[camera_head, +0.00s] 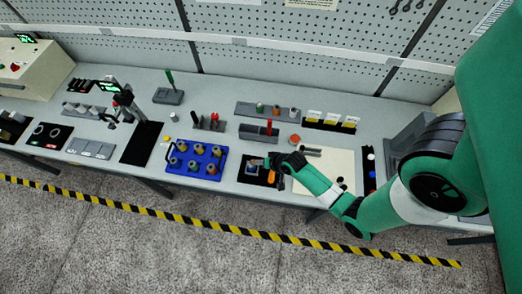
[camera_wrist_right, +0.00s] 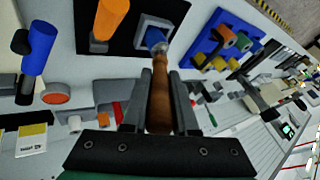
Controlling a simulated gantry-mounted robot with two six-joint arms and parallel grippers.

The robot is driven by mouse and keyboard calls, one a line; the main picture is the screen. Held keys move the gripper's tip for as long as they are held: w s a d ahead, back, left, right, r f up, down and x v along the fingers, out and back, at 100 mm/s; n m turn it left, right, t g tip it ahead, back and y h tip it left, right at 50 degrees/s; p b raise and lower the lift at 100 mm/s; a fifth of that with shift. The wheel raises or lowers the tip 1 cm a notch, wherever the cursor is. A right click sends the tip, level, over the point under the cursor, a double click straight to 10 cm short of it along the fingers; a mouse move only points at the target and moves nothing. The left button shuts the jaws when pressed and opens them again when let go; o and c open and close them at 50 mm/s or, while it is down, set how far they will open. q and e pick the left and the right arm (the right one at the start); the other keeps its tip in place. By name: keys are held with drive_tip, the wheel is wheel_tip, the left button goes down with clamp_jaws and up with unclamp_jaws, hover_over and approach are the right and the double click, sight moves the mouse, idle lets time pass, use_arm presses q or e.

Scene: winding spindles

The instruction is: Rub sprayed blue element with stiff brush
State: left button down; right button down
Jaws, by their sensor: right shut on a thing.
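My right gripper (camera_head: 268,162) is over the black mat (camera_head: 247,175) in the head view. In the right wrist view its fingers (camera_wrist_right: 160,100) are shut on the brown wooden handle of the brush (camera_wrist_right: 160,104). The brush points away from the gripper, and its metal-collared end meets the blue element (camera_wrist_right: 153,38) in the picture. Its bristles are hardly visible, so I cannot tell whether they touch. The blue element sits in a grey square holder (camera_wrist_right: 143,27) on the mat. My left gripper is not in view.
An orange cylinder (camera_wrist_right: 108,20) stands beside the holder; it also shows in the head view (camera_head: 271,176). A blue tray (camera_head: 196,178) with several spindles lies left of the mat. A cream board (camera_head: 325,172) lies to the right.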

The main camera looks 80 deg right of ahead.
drive_tip(key=shift+d, duration=0.5)
drive_tip(key=shift+r, duration=0.15)
drive_tip(key=a+p, duration=0.1)
drive_tip(key=a, duration=0.3)
drive_tip(key=shift+s+p, duration=0.1)
drive_tip(key=shift+p, duration=0.25)
wheel_tip(320, 180, up, 6)
drive_tip(key=p, duration=0.3)
drive_tip(key=shift+p, duration=0.4)
